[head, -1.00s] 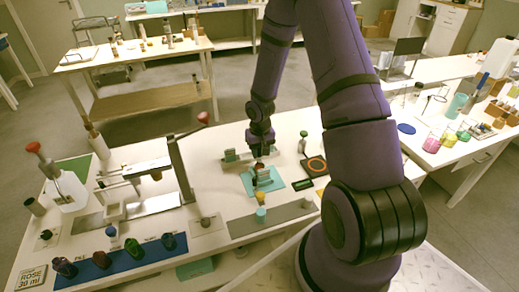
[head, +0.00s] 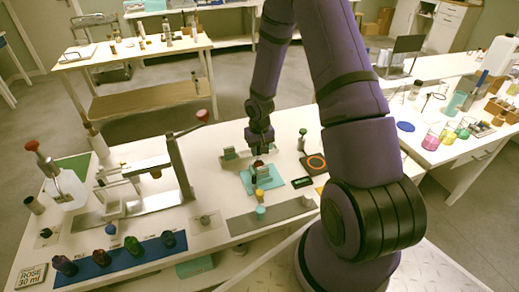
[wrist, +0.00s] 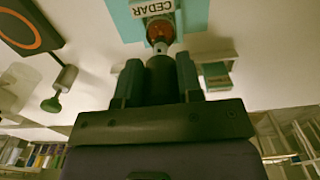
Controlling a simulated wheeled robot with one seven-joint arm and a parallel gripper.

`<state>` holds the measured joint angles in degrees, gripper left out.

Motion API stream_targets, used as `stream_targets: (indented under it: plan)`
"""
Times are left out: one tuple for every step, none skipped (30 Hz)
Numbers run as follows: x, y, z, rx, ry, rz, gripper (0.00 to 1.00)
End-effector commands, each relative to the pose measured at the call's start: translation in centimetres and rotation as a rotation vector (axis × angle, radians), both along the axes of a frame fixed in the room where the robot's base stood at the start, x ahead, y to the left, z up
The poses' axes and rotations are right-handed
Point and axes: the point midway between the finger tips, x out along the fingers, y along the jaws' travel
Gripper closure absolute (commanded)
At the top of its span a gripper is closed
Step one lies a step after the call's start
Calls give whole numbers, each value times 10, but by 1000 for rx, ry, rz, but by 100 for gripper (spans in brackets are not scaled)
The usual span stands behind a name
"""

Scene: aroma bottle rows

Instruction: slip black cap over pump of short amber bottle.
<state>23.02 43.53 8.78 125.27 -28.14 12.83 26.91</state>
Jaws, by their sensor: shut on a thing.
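My gripper (wrist: 160,78) points down over the teal mat and is shut on a dark cap (wrist: 160,66), which sits between its two fingers. The short amber bottle (wrist: 159,29), with a white CEDAR label (wrist: 153,8), stands upright just beyond the cap in the wrist view. Its pale pump (wrist: 160,47) is in line with the cap's open end. I cannot tell whether the pump tip is inside the cap or just short of it.
A teal-and-white block (wrist: 217,76) stands close beside the gripper. A dark pad with an orange ring (wrist: 25,30) and a green-topped item (wrist: 60,88) lie to one side.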

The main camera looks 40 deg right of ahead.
Motion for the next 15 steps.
stream_targets:
  plan:
    - [0, 0, 0, 0, 0, 0, 88]
    - [0, 0, 0, 0, 0, 0, 88]
    - [0, 0, 0, 0, 0, 0, 88]
    - [0, 0, 0, 0, 0, 0, 88]
    - [0, 0, 0, 0, 0, 0, 88]
    - [0, 0, 0, 0, 0, 0, 88]
    - [0, 0, 0, 0, 0, 0, 88]
    - [0, 0, -1, 0, 0, 0, 88]
    - [0, 0, -1, 0, 0, 0, 88]
    - [0, 0, -1, 0, 0, 0, 88]
    - [0, 0, -2, 0, 0, 0, 88]
    - [0, 0, -3, 0, 0, 0, 88]
    - [0, 0, -4, 0, 0, 0, 88]
    - [0, 0, -4, 0, 0, 0, 88]
    - [0, 0, -5, 0, 0, 0, 88]
